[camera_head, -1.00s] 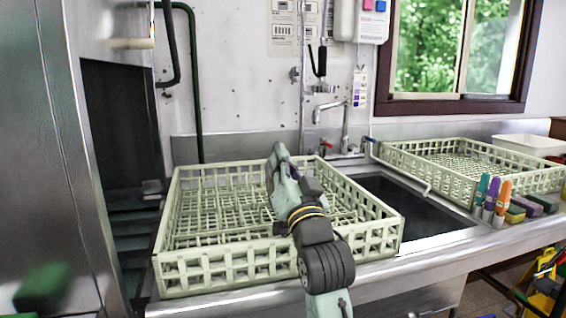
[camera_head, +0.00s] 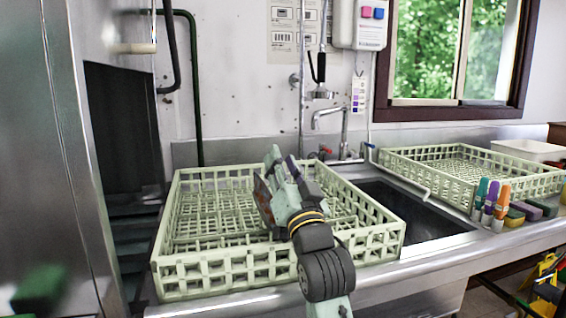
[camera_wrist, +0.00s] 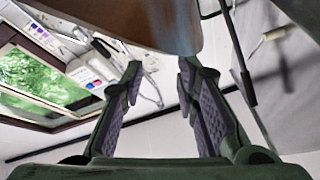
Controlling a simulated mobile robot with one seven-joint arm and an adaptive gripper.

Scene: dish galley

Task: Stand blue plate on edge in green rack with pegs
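The pale green rack with pegs (camera_head: 215,275) stands on the steel counter at the left. A dark brownish round-edged piece (camera_head: 263,200), seen nearly edge-on inside the rack, leans just left of my gripper; it seems to be the plate, and I see little blue on it. In the wrist view a smooth curved surface (camera_wrist: 150,20), brown to grey-blue, fills the top middle, close to the fingertips. My gripper (camera_head: 281,160) is over the rack, its fingers apart. In the wrist view the gripper (camera_wrist: 160,66) shows a clear gap between the pads. The plate's lower edge is hidden.
A sink (camera_head: 400,210) lies right of the rack, with a tap (camera_head: 345,130) behind. A second pale green rack (camera_head: 460,165) stands at the back right. Bottles (camera_head: 490,200) and sponges (camera_head: 540,208) stand before it. A steel cabinet (camera_head: 65,150) bounds the left.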

